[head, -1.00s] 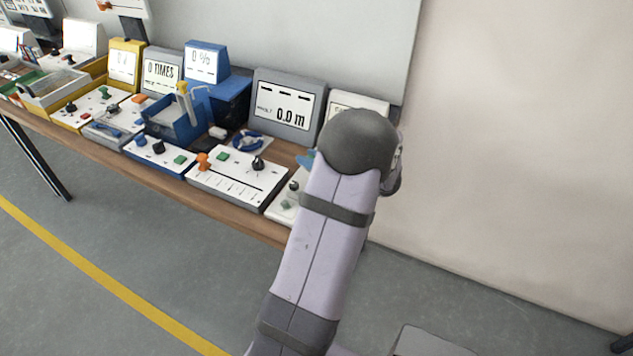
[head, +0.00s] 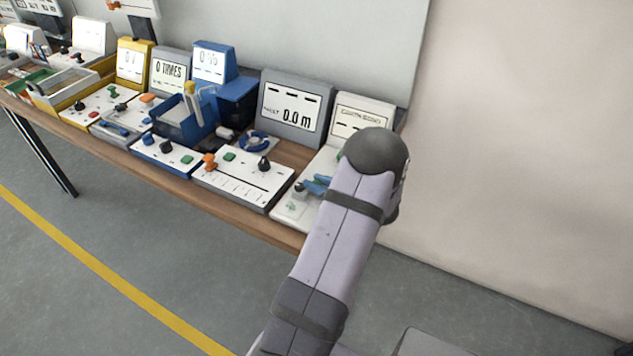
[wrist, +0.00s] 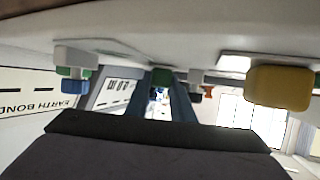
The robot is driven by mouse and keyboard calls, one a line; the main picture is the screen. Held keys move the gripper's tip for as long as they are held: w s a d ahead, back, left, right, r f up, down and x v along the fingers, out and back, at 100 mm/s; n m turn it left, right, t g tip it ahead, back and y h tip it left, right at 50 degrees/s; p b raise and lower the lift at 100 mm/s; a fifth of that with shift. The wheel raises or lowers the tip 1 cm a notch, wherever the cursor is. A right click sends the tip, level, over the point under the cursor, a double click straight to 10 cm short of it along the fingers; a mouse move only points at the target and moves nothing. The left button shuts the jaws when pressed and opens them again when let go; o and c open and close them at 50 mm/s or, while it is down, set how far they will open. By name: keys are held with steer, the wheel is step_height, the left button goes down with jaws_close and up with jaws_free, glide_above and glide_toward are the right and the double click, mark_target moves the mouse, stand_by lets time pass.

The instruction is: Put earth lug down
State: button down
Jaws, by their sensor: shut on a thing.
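In the head view my gripper (head: 317,185) shows only as blue finger parts beside my arm, low over the white panel (head: 283,217) at the right end of the bench. In the wrist view its blue fingers (wrist: 163,103) reach forward, close together. A small green piece (wrist: 162,77) shows at their tips; it seems to be the earth lug in my grip, but its shape is unclear. My arm hides part of the panel. I cannot tell whether the lug touches the panel.
The wrist view is upside down. The earth bond display (head: 361,119) stands behind the panel. A grey meter (head: 292,108) and a white control box (head: 240,178) with knobs are to the left. A yellow block (wrist: 280,87) shows close by in the wrist view.

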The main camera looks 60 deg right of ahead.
steer(key=shift+f, duration=0.1)
steer(key=c, duration=1.8)
jaws_free()
steer(key=shift+r, duration=0.2)
steer(key=shift+o, duration=0.2)
steer(key=b+v, duration=0.1)
steer(key=v, duration=1.1)
steer(key=shift+a+f+b, duration=0.1)
steer(key=shift+b, duration=0.2)
